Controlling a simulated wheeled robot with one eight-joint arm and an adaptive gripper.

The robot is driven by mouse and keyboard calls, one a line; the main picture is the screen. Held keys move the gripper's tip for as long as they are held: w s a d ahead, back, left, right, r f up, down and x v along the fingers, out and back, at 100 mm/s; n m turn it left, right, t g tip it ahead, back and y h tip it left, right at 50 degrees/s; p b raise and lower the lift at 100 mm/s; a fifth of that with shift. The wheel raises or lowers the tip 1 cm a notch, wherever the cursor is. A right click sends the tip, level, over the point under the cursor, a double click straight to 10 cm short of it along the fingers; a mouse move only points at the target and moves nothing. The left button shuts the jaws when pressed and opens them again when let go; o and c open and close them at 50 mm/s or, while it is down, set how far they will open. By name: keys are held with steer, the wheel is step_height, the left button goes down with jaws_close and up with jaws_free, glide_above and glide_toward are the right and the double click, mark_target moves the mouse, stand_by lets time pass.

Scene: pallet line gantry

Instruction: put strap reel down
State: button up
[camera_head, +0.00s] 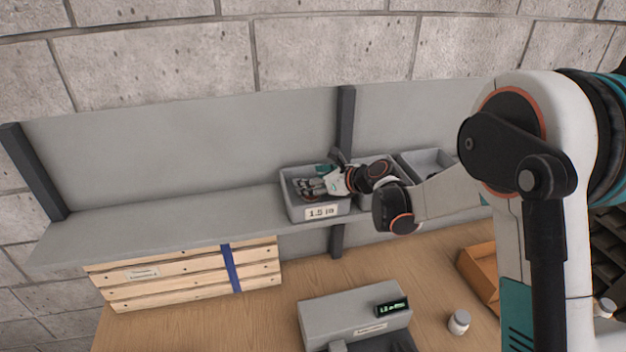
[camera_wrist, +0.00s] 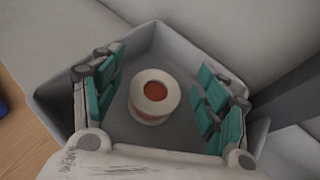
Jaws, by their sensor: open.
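The strap reel (camera_wrist: 153,97) is a small white-rimmed spool with an orange-red centre. It sits inside a grey bin (camera_wrist: 176,50), near the middle of its floor in the wrist view. My gripper (camera_wrist: 158,76) is open, with its teal-padded fingers on either side of the reel and visible gaps between pads and reel. In the head view, my gripper (camera_head: 312,186) is over the left bin (camera_head: 318,212) on the shelf, whose label is only partly readable. There the gripper hides the reel.
More grey bins (camera_head: 425,158) stand to the right on the grey shelf (camera_head: 170,220). The shelf's left part is clear.

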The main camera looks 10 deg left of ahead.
steer(key=b+v, duration=0.1)
steer(key=v, duration=1.1)
steer(key=shift+r, duration=0.1)
steer(key=d+r+m+t+h, duration=0.1)
steer(key=d+r+m+t, duration=0.4)
steer(key=r, duration=0.4)
steer(key=d+r+m+t, duration=0.4)
steer(key=r+m, duration=0.4)
steer(key=r, duration=0.2)
steer(key=s+d+r+m+t+h, duration=0.1)
steer(key=s+d+r+m+h, duration=0.1)
steer(key=d+m+h, duration=0.45)
steer(key=s+d+r+m+t+h, duration=0.2)
steer(key=s+d+m+h, duration=0.1)
steer(key=d+m, duration=0.5)
steer(key=s+d+f+m+g+h, duration=0.2)
steer(key=s+d+f+m+g, duration=0.15)
steer(key=s+m, duration=0.3)
steer(key=s+d+f+m+g+h, duration=0.2)
steer(key=s+d+f+m, duration=0.25)
steer(key=m, duration=0.25)
steer(key=s+a+f+m+g+y, duration=0.1)
steer(key=s+a+f+m+g, duration=0.1)
steer(key=s+f, duration=0.4)
steer(key=s+a+f+m+g+y, duration=0.2)
steer(key=s+f, duration=0.4)
steer(key=s, duration=0.4)
steer(key=a+m+g, duration=0.1)
steer(key=m+g, duration=0.1)
steer(key=shift+m, duration=0.4)
